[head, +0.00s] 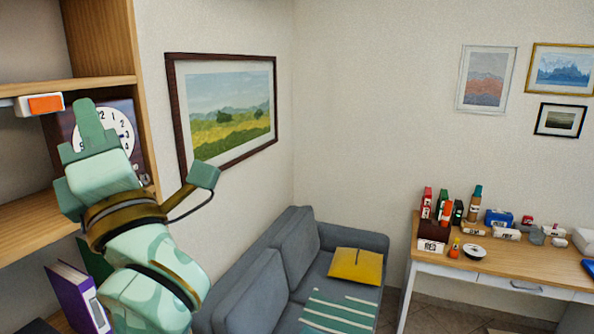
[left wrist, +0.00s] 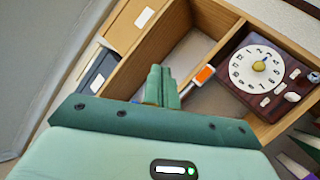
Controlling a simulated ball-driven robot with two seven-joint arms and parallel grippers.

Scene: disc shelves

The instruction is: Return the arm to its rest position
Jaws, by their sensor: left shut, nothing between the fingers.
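My left gripper (head: 88,118) is raised in front of the wooden shelf at the left of the head view. Its green fingers (left wrist: 160,86) are together, with nothing visible between them. Behind it stands a dark clock with a white dial (head: 122,128), partly hidden by the gripper. The clock also shows at the right in the left wrist view (left wrist: 260,68). A white and orange block (head: 45,104) sticks out at the shelf edge, left of the fingertips. I cannot tell whether the gripper touches anything. My right gripper is not in view.
The wooden shelf (head: 108,84) is close to my left arm. A purple binder (head: 75,290) stands low at the left. A grey sofa (head: 255,292) with a yellow cushion (head: 355,266) and a cluttered desk (head: 500,266) stand farther off. The air right of the arm looks clear.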

